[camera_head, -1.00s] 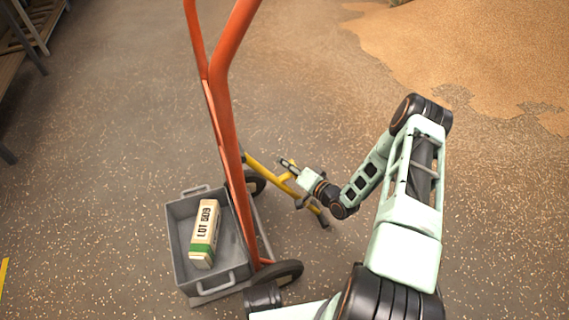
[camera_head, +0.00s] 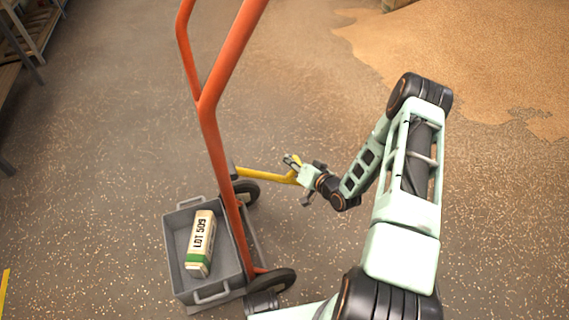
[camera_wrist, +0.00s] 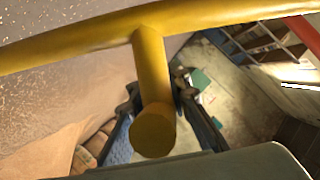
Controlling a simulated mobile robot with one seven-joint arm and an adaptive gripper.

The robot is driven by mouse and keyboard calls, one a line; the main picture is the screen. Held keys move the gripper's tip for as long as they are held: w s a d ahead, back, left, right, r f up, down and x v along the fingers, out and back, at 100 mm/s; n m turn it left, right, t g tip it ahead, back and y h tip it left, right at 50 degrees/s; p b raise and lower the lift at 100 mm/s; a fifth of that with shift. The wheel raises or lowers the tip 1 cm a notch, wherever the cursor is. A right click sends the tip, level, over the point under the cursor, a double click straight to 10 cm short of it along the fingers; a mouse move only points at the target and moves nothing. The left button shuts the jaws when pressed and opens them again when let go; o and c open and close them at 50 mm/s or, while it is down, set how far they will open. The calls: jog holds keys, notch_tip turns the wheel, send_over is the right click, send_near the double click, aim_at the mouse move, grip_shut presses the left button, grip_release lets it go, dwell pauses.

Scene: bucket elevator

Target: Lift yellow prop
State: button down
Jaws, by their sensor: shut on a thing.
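The yellow prop (camera_head: 262,175) is a bar joined to the lower part of the orange hand truck (camera_head: 215,140). It runs out to the right, close to level, in the head view. In the wrist view the prop (camera_wrist: 80,38) crosses the top, with a short round-ended stub (camera_wrist: 153,95) pointing back toward me. My gripper (camera_head: 294,167) is at the prop's outer right end. In the wrist view my gripper (camera_wrist: 152,112) has a finger on each side of the stub and is shut on it. The exact finger contact is partly hidden by the stub.
A grey bin (camera_head: 178,255) holding a box (camera_head: 200,243) labelled LOT 509 sits at the truck's foot. Black wheels (camera_head: 270,281) stand beside it. Spilled grain (camera_head: 480,60) covers the floor at upper right. Shelving stands at upper left.

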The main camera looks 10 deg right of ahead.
notch_tip(320, 180, up, 21)
jog(key=n+h+p, duration=0.4)
jog(key=n+p, duration=0.2)
jog(key=p, duration=0.1)
jog(key=shift+a+f+t, duration=0.15)
jog(key=shift+a+t, duration=0.05)
jog(key=shift+t, duration=0.1)
jog(key=shift+w, duration=0.1)
jog(key=c, duration=2)
grip_release()
jog(key=shift+r, duration=0.2)
jog(key=shift+o, duration=1.2)
jog(key=shift+f, duration=0.15)
jog(key=shift+s, duration=0.2)
jog(key=a+v, duration=0.1)
jog(key=v, duration=0.6)
jog(key=shift+s+d, duration=0.15)
jog(key=shift+d, duration=0.25)
